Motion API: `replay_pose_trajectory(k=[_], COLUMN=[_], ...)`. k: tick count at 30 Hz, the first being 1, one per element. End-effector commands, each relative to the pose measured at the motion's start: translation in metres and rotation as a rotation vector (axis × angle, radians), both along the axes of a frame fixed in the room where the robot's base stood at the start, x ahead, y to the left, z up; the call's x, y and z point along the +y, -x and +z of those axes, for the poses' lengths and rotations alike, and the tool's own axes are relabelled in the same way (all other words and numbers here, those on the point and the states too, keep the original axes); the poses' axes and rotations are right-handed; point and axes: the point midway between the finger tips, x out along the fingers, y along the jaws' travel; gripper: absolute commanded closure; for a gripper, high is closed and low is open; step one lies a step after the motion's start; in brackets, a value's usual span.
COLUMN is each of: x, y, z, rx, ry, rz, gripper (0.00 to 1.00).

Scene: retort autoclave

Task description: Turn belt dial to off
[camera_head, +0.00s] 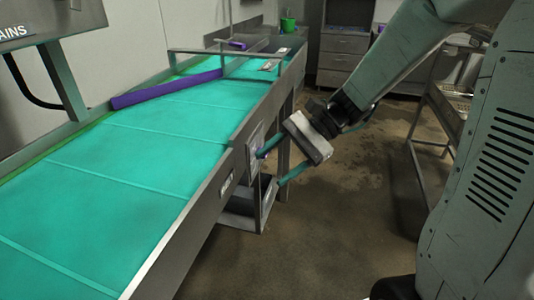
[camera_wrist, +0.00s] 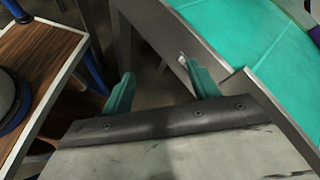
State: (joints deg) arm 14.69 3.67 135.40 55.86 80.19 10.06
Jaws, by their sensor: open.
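The conveyor (camera_head: 140,160) has a teal belt and a steel side frame. A small light panel (camera_head: 254,146) sits on the frame's side, partly covered by a finger of my gripper (camera_head: 268,169). The belt dial cannot be clearly made out in either view. My gripper is open, with its two teal fingers apart and nothing seen between them. One fingertip is at the panel and the other is lower, by the frame's underside. In the wrist view my gripper (camera_wrist: 160,82) has its right finger close to the conveyor frame (camera_wrist: 168,40), beside a small pale fitting (camera_wrist: 183,60).
A steel box-like bracket (camera_head: 246,205) hangs below the frame near my lower finger. A purple bar (camera_head: 165,90) crosses the belt. A steel rack (camera_head: 440,125) stands at right. The floor (camera_head: 330,225) between is clear. A wood-topped surface (camera_wrist: 42,60) is left in the wrist view.

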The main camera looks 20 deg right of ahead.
Motion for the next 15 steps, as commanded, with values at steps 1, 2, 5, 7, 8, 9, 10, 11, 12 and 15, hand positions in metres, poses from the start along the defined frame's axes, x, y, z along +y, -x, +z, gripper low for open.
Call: replay_pose_trajectory(k=[1,2,5,7,8,9,10,11,12,15], x=[-0.006,-0.009,-0.026,-0.041,-0.048,-0.058,-0.064,-0.071,-0.080,-0.098], y=[-0.021,-0.033,-0.074,-0.100,-0.109,-0.122,-0.130,-0.137,-0.145,-0.160], z=[-0.012,-0.017,-0.039,-0.057,-0.065,-0.076,-0.084,-0.092,-0.102,-0.121], rx=[0.063,0.096,0.197,0.259,0.284,0.314,0.333,0.351,0.372,0.409], ry=[-0.074,-0.117,-0.259,-0.353,-0.389,-0.435,-0.467,-0.496,-0.531,-0.598], rz=[-0.085,-0.136,-0.309,-0.428,-0.476,-0.538,-0.581,-0.622,-0.672,-0.768], gripper=[0.40,0.40,0.40,0.40,0.40,0.40,0.40,0.40,0.40,0.40])
